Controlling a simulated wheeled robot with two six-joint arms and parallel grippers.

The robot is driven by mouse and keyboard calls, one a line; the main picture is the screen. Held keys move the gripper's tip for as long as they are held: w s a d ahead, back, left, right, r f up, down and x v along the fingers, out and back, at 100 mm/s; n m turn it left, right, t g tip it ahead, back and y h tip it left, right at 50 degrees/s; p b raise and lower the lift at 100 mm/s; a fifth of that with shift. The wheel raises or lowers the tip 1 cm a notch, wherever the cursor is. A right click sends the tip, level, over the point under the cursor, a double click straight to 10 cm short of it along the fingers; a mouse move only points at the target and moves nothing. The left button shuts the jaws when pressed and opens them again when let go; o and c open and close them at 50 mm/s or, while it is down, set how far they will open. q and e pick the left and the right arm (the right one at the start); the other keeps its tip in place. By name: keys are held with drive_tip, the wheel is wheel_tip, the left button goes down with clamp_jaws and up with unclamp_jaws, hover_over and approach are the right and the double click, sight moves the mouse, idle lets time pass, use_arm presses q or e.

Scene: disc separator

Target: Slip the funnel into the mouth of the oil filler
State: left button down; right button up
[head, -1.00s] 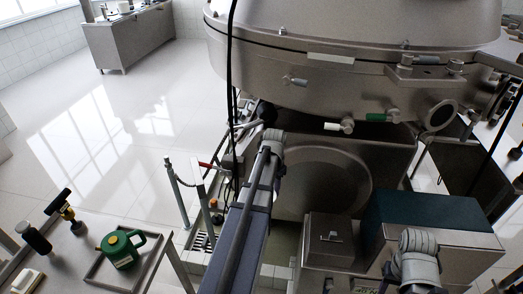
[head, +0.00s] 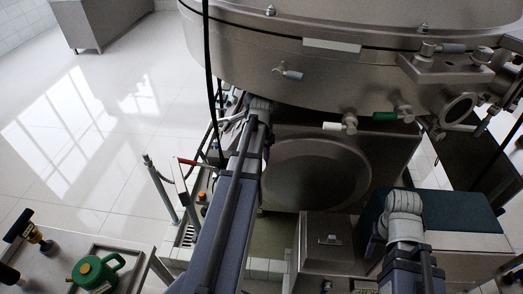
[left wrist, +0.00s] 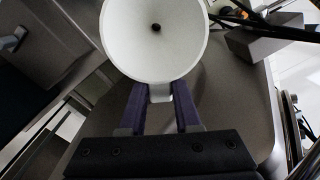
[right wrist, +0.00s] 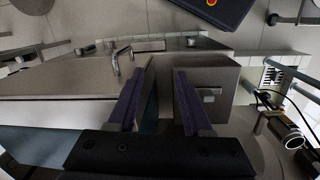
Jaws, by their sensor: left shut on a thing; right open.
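In the left wrist view the white funnel (left wrist: 154,40) shows its wide mouth to the camera, with a small dark hole at its centre. My left gripper (left wrist: 160,98) is shut on a tab at the funnel's rim. In the head view my left arm reaches toward the machine's lower housing; its fingers and the funnel are hidden there. My right gripper (right wrist: 164,70) is open and empty above a steel cabinet with a bent handle. I cannot pick out the oil filler's mouth in any view.
The large steel separator bowl (head: 350,70) with valves overhangs the lower housing (head: 345,165). A steel box (head: 327,240) stands in front. A green can (head: 97,273) is on the side table (head: 112,247) at lower left. A dark cable hangs left of the bowl. Open floor lies left.

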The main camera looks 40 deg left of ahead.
use_arm(q)
drive_tip(key=shift+w+a+r, duration=0.1)
drive_tip(key=shift+w+a, duration=0.05)
drive_tip(key=shift+w, duration=0.15)
drive_tip(key=shift+f+b, duration=0.2)
drive_tip(key=shift+b, duration=0.1)
wheel_tip(320, 180, down, 5)
drive_tip(key=b, duration=0.5)
drive_tip(key=shift+s+f, duration=0.1)
drive_tip(key=shift+f+b, duration=0.8)
drive_tip(key=shift+b, duration=0.05)
idle(0.4)
drive_tip(key=shift+f+b, duration=0.95)
drive_tip(key=shift+f, duration=0.05)
drive_tip(key=c, duration=0.5)
unclamp_jaws()
drive_tip(key=shift+r, duration=0.1)
